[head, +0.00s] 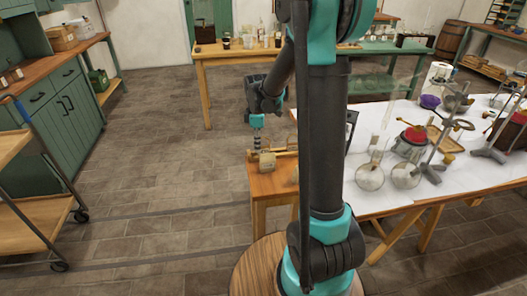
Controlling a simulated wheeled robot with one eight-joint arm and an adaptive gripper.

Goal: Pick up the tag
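I cannot clearly make out a tag.
A white-covered table (390,196) to the right holds glass flasks (370,177), a red item (414,134) and metal stands. A wooden cart (38,215) and green cabinets (70,115) stand left. Open tiled floor (165,180) lies between the cart and the small table.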

